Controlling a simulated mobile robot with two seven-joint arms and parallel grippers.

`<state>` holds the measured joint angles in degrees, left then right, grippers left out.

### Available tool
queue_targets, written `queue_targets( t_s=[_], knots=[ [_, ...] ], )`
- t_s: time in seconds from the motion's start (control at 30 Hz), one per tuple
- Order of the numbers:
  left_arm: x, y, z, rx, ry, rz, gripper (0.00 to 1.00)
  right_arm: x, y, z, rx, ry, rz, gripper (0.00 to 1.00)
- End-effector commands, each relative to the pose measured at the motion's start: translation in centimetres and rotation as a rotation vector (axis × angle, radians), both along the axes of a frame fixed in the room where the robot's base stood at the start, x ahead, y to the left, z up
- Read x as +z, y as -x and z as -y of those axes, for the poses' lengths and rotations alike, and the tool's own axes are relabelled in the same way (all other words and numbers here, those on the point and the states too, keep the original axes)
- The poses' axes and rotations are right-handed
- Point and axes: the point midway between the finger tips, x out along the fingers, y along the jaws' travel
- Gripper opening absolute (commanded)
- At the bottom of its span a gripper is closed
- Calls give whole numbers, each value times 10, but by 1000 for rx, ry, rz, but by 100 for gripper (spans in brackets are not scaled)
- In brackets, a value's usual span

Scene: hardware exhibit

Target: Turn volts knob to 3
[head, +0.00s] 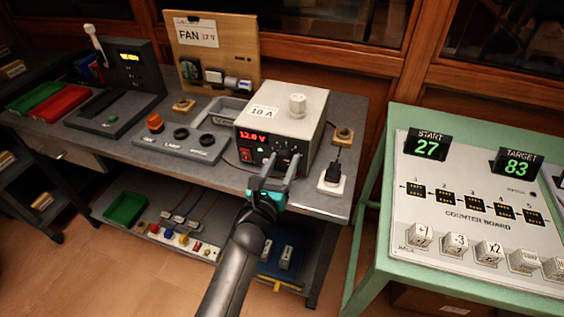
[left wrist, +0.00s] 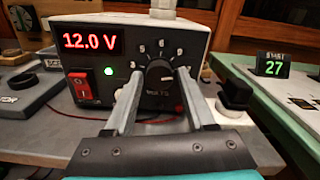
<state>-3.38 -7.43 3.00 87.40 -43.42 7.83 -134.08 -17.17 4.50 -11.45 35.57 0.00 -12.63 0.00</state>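The power supply (head: 275,125) is a pale box on the workbench with a black front. Its red display (left wrist: 91,40) reads 12.0 V. The volts knob (left wrist: 158,79) is dark and round, with a numbered scale around it, on the right of the front. Its exact pointer angle is hard to read. My left gripper (head: 283,160) is in front of the panel, its two grey fingers apart, one on each side of the knob. I cannot tell whether either fingertip touches it. My right gripper is out of view.
A red switch (left wrist: 83,87) and a lit green lamp (left wrist: 108,71) sit left of the knob. A dark plug in a white socket (head: 331,182) stands right of the supply. A button panel (head: 188,142) lies to its left. The green-framed counter board (head: 478,214) is at right.

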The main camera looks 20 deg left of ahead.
Motion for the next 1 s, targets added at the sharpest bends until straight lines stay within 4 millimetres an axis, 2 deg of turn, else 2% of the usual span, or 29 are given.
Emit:
queue_targets(
  t_s=[0.07, 0.47, 0.77, 1.0],
  knots=[
    [0, 0, 0, 0, 0, 0, 45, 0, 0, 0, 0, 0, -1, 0],
    [0, 0, 0, 0, 0, 0, 0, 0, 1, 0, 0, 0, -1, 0],
    [0, 0, 0, 0, 6, 1, 0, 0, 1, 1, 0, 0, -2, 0],
    [1, 0, 0, 0, 83, -2, 0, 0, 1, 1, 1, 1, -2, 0]
  ],
)
